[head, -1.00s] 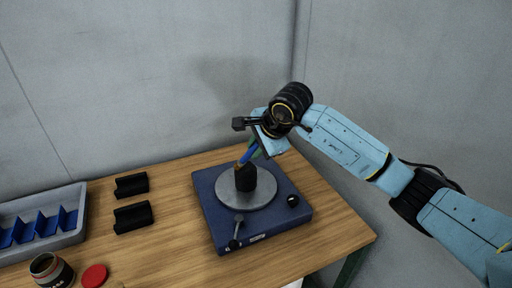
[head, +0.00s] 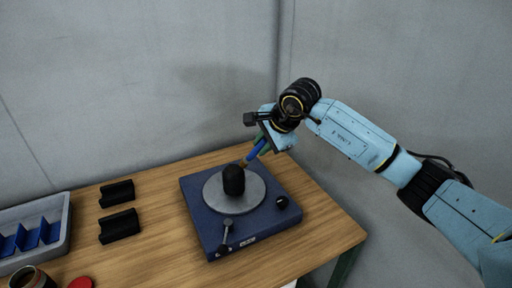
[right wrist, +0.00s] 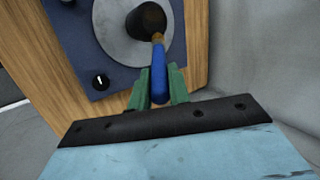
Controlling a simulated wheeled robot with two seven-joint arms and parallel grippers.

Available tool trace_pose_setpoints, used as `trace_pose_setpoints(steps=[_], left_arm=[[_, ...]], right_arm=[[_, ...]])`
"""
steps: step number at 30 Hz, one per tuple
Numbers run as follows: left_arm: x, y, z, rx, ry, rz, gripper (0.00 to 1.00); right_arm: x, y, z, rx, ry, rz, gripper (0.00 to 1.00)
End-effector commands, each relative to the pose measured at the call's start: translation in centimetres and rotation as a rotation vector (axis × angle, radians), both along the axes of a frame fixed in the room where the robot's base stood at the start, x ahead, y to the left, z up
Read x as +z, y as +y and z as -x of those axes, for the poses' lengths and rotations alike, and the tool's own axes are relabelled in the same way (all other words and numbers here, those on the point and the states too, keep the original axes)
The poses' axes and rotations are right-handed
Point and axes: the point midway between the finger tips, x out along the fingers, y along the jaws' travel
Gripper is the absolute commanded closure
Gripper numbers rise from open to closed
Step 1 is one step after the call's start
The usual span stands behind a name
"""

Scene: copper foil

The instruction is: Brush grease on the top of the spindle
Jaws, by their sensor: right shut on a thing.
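The spindle (head: 234,181) is a short black cylinder standing upright at the centre of a grey round plate (head: 256,193) on a blue base unit (head: 205,224). My right gripper (head: 264,142) is shut on the blue handle of a brush (head: 256,151), above and to the right of the spindle. The brush slants down, its brown tip at the spindle's upper edge; I cannot tell whether it touches. In the right wrist view the green fingers (right wrist: 159,88) flank the blue brush handle (right wrist: 159,72), and the tip overlaps the dark spindle (right wrist: 145,20). My left gripper is out of view.
Two black blocks (head: 119,226) lie on the wooden table (head: 160,245) left of the unit. A grey tray (head: 62,225) with blue dividers, an open jar (head: 32,279) and a red lid (head: 80,283) are at the left. The base has a small lever (head: 226,238) and black knob (head: 282,202).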

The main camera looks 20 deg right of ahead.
Motion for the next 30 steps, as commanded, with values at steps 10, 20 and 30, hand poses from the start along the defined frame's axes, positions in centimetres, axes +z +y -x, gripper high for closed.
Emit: trace_pose_setpoints(steps=[10,20,30], left_arm=[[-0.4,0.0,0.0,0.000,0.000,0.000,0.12],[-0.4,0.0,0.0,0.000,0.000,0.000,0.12],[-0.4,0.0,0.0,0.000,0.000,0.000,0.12]], right_arm=[[-0.1,0.7,0.0,0.003,-0.001,0.000,1.00],[-0.4,2.9,0.1,0.003,0.003,0.001,1.00],[-0.3,5.1,0.3,0.005,0.006,0.000,1.00]])
